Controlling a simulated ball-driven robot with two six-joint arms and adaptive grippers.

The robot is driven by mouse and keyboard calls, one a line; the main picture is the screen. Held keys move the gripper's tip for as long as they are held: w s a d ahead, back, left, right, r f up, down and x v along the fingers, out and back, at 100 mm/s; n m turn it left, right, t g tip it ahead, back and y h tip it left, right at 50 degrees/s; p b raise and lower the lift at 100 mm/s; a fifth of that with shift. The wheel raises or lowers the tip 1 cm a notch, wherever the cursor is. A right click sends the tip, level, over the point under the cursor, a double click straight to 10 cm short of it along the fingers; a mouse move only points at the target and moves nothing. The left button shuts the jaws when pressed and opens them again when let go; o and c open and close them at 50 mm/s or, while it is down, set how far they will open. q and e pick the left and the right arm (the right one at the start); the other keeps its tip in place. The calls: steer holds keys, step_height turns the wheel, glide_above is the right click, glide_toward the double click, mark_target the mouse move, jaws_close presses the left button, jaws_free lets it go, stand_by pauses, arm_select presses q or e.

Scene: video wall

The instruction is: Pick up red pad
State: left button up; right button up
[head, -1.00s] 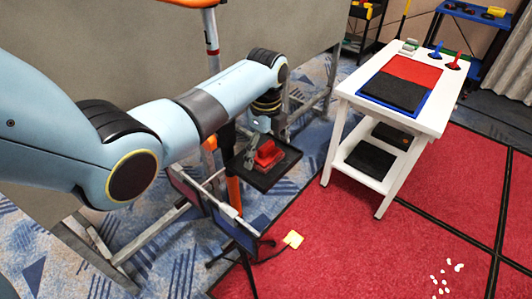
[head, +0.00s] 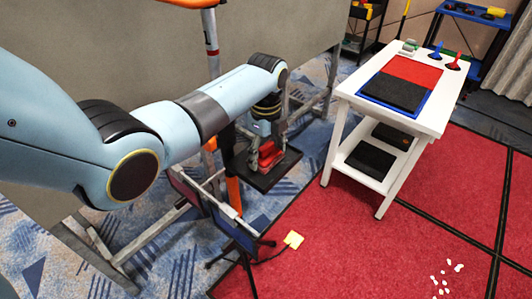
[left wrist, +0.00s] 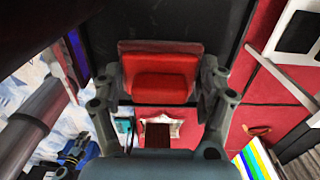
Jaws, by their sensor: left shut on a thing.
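The red pad (head: 270,158), a block with a raised red grip, is at the small black tray (head: 283,173) on a stand left of the white cart. My left gripper (head: 267,152) reaches down over it and is shut on it. In the left wrist view the red pad (left wrist: 158,66) sits between the two grey fingers (left wrist: 160,88), with the black tray surface (left wrist: 230,22) behind it. I cannot tell whether the pad still touches the tray. My right gripper is not in view.
A white cart (head: 353,92) stands to the right, with a red panel (head: 412,70) and a black panel (head: 393,91) on top, plus blue and red upright handles. A grey wall panel (head: 130,50) is behind my arm. Orange posts and metal framing stand close to the arm.

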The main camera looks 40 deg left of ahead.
mark_target(266, 145)
arm_select(q)
steer(key=shift+r, duration=0.55)
step_height(266, 145, up, 3)
steer(key=shift+w+f, duration=0.1)
steer(key=s+d+r+b, duration=0.1)
steer(key=s+d+r, duration=0.2)
steer(key=d+r, duration=0.4)
steer(key=d, duration=0.4)
steer(key=shift+d+b, duration=0.2)
steer(key=shift+b, duration=0.2)
